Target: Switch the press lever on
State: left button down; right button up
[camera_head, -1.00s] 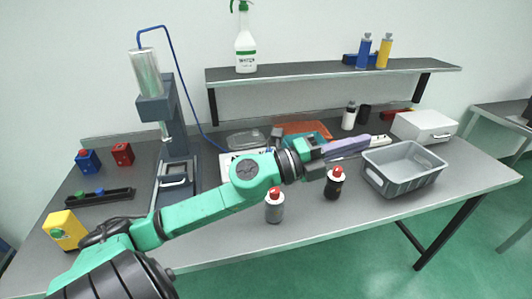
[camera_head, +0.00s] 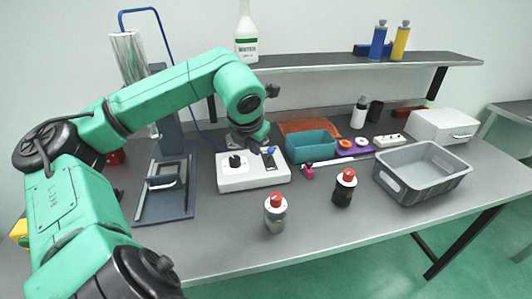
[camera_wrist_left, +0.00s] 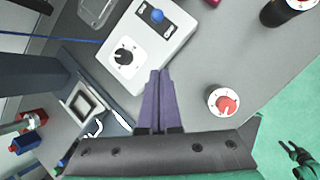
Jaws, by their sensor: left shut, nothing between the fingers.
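The white control box (camera_head: 232,184) stands on the table beside the press, with a black knob (camera_head: 235,161) and a small blue lever (camera_head: 271,151) on top. In the left wrist view the box (camera_wrist_left: 178,42), knob (camera_wrist_left: 124,57) and blue lever (camera_wrist_left: 157,15) show at the top. Which way the lever is set I cannot tell. My left gripper (camera_wrist_left: 158,74) is shut and empty; its purple fingers point at the box's near edge, apart from the lever. In the head view my left wrist hangs behind the box and the fingertips are hidden.
The press (camera_head: 148,207) stands left of the box. Bottles with red caps (camera_head: 275,214) (camera_head: 345,188) stand in front and to the right. A teal bin (camera_head: 311,147), a purple holder (camera_head: 353,150) and a grey crate (camera_head: 420,190) lie to the right. The front table strip is clear.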

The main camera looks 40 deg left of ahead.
aim_at(270, 155)
pick_arm(q)
jog(key=w+a+f+p, duration=0.1)
jog(key=w+f+p, duration=0.1)
jog(key=w+a+f+p, duration=0.1)
jog(key=w+f+p, duration=0.1)
jog(key=w+f, duration=0.1)
jog(key=w+a+f+p, duration=0.1)
jog(key=w+f+p, duration=0.1)
jog(key=shift+w+a+f, duration=0.1)
jog(key=shift+w+f, duration=0.3)
jog(key=shift+w, duration=0.05)
jog(key=shift+r, duration=0.2)
jog(key=shift+a, duration=0.1)
jog(key=shift+w+a+h+p, duration=0.15)
jog(key=shift+a+h+p, duration=0.05)
jog(key=shift+h+p, duration=0.1)
jog(key=shift+g, duration=0.3)
jog(key=shift+a+r+h+p, duration=0.1)
jog(key=shift+r+h+p, duration=0.1)
jog(key=shift+h+p, duration=0.15)
